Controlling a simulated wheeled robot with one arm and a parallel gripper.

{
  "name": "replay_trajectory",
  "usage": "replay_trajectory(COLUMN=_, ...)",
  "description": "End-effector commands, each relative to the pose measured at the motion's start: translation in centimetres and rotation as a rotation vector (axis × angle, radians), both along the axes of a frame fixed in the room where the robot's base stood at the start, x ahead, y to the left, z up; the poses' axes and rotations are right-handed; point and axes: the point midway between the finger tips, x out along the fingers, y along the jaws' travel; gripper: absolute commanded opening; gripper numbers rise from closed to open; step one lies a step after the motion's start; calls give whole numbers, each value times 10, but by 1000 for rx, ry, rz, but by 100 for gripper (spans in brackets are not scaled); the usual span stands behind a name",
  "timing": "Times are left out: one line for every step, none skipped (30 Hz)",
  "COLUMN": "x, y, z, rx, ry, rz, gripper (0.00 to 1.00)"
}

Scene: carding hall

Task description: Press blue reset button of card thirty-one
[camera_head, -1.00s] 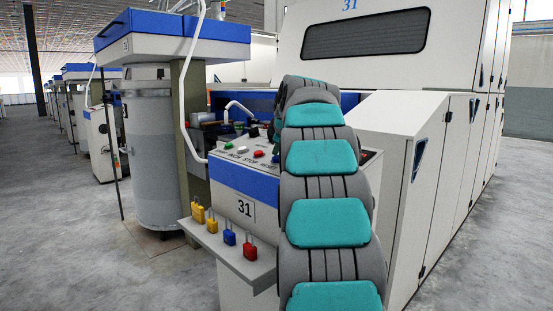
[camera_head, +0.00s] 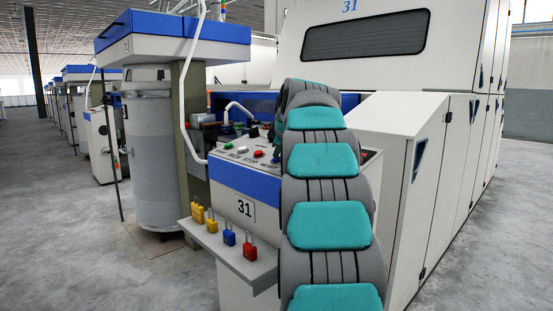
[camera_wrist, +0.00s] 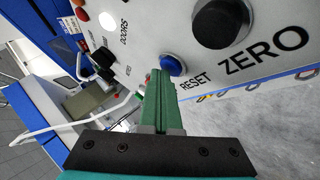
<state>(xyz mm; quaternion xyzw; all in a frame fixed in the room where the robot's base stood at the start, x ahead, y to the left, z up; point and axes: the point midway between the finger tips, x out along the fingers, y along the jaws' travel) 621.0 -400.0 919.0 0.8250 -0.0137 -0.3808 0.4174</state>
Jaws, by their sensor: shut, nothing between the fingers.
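The blue reset button (camera_wrist: 171,65) sits on the white panel of card thirty-one, beside the printed word RESET in the wrist view. My gripper (camera_wrist: 160,72) has its green fingers shut together and empty. In the wrist view the fingertips appear just beside and below the blue button; I cannot tell whether they touch it. In the head view the control panel (camera_head: 232,207) carries the number 31, and my arm hides the blue button and most of my gripper.
A large black knob (camera_wrist: 221,22) marked ZERO is close to the blue button. A red button (camera_head: 258,154) and a green button (camera_head: 228,146) are on the panel top.

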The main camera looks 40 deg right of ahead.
Motion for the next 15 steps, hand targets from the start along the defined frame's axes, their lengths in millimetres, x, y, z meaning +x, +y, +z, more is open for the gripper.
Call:
replay_trajectory(x=0, y=0, z=-1, rx=0, ry=1, rz=0, gripper=0)
replay_trajectory(x=0, y=0, z=-1, rx=0, ry=1, rz=0, gripper=0)
replay_trajectory(x=0, y=0, z=-1, rx=0, ry=1, rz=0, gripper=0)
replay_trajectory(x=0, y=0, z=-1, rx=0, ry=1, rz=0, gripper=0)
replay_trajectory(x=0, y=0, z=0, rx=0, ry=1, rz=0, gripper=0)
replay_trajectory(x=0, y=0, z=0, rx=0, ry=1, rz=0, gripper=0)
replay_trajectory(x=0, y=0, z=0, rx=0, ry=1, rz=0, gripper=0)
replay_trajectory(x=0, y=0, z=1, rx=0, ry=1, rz=0, gripper=0)
replay_trajectory(x=0, y=0, z=2, rx=1, ry=1, rz=0, gripper=0)
replay_trajectory(x=0, y=1, z=3, rx=1, ry=1, rz=0, gripper=0)
replay_trajectory(x=0, y=1, z=4, rx=1, ry=1, rz=0, gripper=0)
replay_trajectory(x=0, y=2, z=6, rx=0, ry=-1, rz=1, gripper=0)
replay_trajectory(x=0, y=2, z=8, rx=0, ry=-1, rz=1, gripper=0)
replay_trajectory(x=1, y=2, z=10, rx=0, ry=-1, rz=1, gripper=0)
replay_trajectory(x=1, y=3, z=12, rx=0, ry=-1, rz=1, gripper=0)
